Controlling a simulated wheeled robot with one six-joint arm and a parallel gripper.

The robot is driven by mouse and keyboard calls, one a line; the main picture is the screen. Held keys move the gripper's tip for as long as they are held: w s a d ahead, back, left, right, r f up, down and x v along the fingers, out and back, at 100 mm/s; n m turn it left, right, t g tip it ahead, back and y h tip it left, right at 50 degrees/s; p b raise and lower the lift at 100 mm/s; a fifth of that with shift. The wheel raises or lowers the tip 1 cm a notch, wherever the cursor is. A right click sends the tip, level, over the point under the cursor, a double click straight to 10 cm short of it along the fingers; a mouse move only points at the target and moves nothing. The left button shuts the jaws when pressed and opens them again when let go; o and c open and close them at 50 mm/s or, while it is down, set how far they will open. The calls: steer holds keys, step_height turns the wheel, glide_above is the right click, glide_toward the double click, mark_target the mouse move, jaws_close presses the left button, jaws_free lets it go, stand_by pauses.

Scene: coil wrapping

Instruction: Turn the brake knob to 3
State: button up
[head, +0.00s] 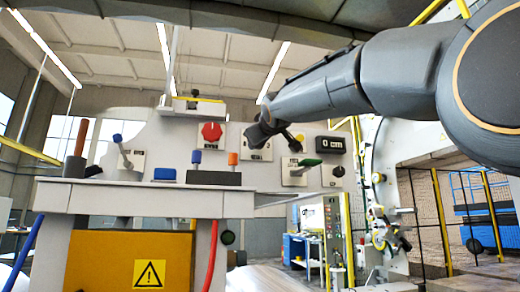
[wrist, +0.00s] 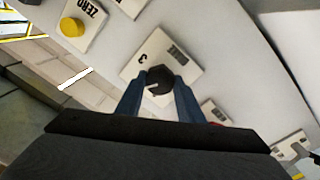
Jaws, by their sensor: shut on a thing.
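The brake knob (wrist: 159,79) is a dark, faceted knob on a white plate (wrist: 185,62) in the wrist view. My gripper (wrist: 160,88) has its two blue fingers closed on opposite sides of the knob. A small pale mark shows on the knob's lower left. A black character, which looks like a 3, is printed on the plate up and left of the knob, and a dark label lies to its upper right. In the head view my gripper (head: 257,137) is at the panel, over a white plate (head: 258,154), and hides the knob.
A red knob (head: 211,132) is left of my gripper. A green-handled lever (head: 309,162) and a counter (head: 331,145) are to the right. A yellow button (wrist: 72,27) sits on a ZERO plate in the wrist view. A desk (head: 130,199) stands below the panel's left part.

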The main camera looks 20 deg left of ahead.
steer(key=m+b, duration=0.3)
steer(key=m, duration=0.9)
steer(key=shift+m, duration=0.3)
stand_by(0.3)
steer(key=o, duration=1.1)
steer(key=shift+c, duration=0.2)
steer(key=b+v, duration=0.2)
steer(key=v, duration=0.5)
steer(key=shift+s+d+b, duration=0.2)
steer(key=shift+s+b, duration=0.1)
steer(key=shift+r, duration=0.15)
